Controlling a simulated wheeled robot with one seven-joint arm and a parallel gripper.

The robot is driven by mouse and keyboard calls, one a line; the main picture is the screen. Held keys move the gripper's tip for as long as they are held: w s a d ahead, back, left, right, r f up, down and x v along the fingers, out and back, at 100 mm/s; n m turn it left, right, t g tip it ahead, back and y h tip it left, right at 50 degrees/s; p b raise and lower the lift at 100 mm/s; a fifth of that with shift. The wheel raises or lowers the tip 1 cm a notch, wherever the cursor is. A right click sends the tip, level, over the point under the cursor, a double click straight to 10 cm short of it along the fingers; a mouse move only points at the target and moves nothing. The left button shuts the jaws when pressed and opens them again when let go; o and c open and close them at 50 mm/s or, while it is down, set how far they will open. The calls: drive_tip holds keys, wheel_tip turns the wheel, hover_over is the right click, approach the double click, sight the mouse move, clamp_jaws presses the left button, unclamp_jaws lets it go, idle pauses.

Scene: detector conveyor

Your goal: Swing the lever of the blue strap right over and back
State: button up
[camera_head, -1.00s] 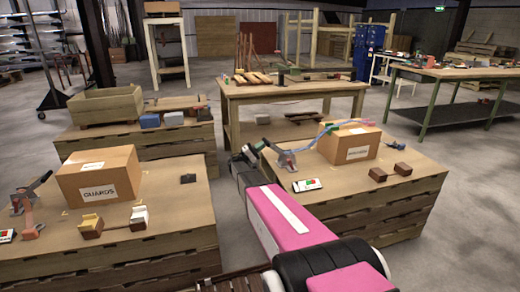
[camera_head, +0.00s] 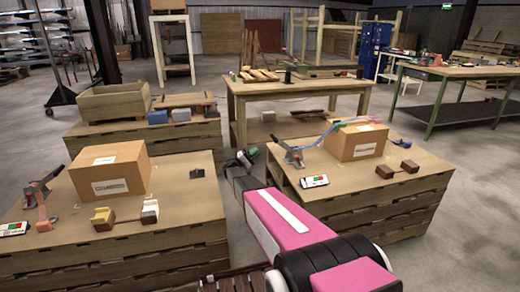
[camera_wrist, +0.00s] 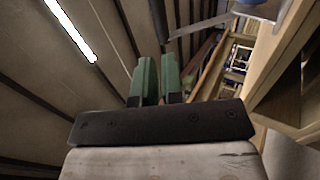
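The blue strap (camera_head: 337,128) runs over a cardboard box (camera_head: 357,143) on the right-hand pallet stack. Its metal tensioner (camera_head: 294,157) sits left of the box, with the dark lever (camera_head: 278,142) tilted up toward the left. My gripper (camera_head: 250,154) is just left of the lever, apart from it, beside the stack's edge. In the wrist view the two green fingers of my gripper (camera_wrist: 159,76) are close together with nothing seen between them. A grey bar, seemingly the lever (camera_wrist: 200,25), crosses the top of that view, beyond the fingertips.
A phone-like card (camera_head: 314,181) and brown blocks (camera_head: 384,171) lie on the same stack. Another stack at the left holds a box (camera_head: 110,172) and a similar tensioner (camera_head: 38,193) with an orange strap. A workbench (camera_head: 295,90) stands behind. A narrow floor gap separates the stacks.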

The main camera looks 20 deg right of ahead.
sight(274, 139)
drive_tip(key=o, duration=0.5)
drive_tip(key=shift+s+a, duration=0.1)
drive_tip(key=shift+a, duration=0.15)
drive_tip(key=shift+o, duration=0.6)
drive_tip(key=s+r+n+t+y, duration=0.1)
drive_tip(key=t, duration=0.1)
drive_tip(key=s+d+r+n+t+y, duration=0.1)
drive_tip(key=n+t+y, duration=0.1)
drive_tip(key=s+r+n+t+y, duration=0.1)
drive_tip(key=r+t, duration=0.1)
drive_tip(key=shift+s+d+r+n, duration=0.1)
drive_tip(key=shift+s+d+n, duration=0.1)
drive_tip(key=shift+s+n, duration=0.15)
drive_tip(key=shift+n+t+y, duration=0.35)
drive_tip(key=shift+t+y, duration=0.35)
drive_tip(key=shift+y, duration=0.2)
drive_tip(key=x, duration=1)
drive_tip(key=shift+w+d+r, duration=0.1)
drive_tip(key=shift+d+r, duration=0.25)
clamp_jaws()
